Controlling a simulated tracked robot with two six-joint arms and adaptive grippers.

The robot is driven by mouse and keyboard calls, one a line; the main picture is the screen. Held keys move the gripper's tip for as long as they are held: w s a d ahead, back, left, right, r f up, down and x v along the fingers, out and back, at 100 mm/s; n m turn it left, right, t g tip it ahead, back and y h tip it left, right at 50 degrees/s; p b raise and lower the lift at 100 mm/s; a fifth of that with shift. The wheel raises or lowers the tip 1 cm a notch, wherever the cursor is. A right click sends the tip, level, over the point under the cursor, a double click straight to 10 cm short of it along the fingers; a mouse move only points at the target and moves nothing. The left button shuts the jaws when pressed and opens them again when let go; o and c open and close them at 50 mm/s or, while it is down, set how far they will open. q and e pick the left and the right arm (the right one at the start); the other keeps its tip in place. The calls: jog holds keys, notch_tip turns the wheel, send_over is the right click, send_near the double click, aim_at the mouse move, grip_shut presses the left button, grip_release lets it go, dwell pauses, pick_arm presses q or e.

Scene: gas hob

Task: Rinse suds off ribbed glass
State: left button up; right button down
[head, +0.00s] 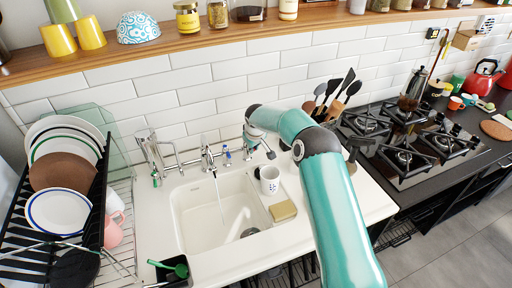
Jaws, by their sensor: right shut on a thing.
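My right arm reaches over the counter from the lower right. My right gripper (262,150) is small and partly hidden by its own wrist, above the back edge of the sink. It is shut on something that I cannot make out. I cannot pick out the ribbed glass or any suds. The white sink basin (192,222) is to the left of the gripper. A thin water stream (220,203) runs into it from the chrome tap (208,159). My left gripper is not in view.
A white mug with dark marks (270,181) and a tan sponge-like block (283,211) stand right of the basin. A dish rack (104,200) with plates is at left. Utensils (330,92) and the gas hob (402,157) are at right. A wooden shelf (190,45) spans the back wall.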

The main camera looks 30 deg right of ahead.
jog(key=shift+w+a+r, duration=0.15)
jog(key=shift+w+r, duration=0.1)
dwell(0.5)
jog(key=c, duration=1.6)
grip_release()
jog(key=o, duration=0.4)
jog(key=shift+s+f, duration=0.1)
jog(key=shift+f, duration=0.05)
jog(key=shift+s+r, duration=0.1)
jog(key=shift+r, duration=0.35)
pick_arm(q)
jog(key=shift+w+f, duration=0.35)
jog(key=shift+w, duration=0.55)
pick_arm(e)
jog(key=v, duration=1.1)
jog(key=shift+s+a, duration=0.1)
jog(key=shift+s, duration=0.3)
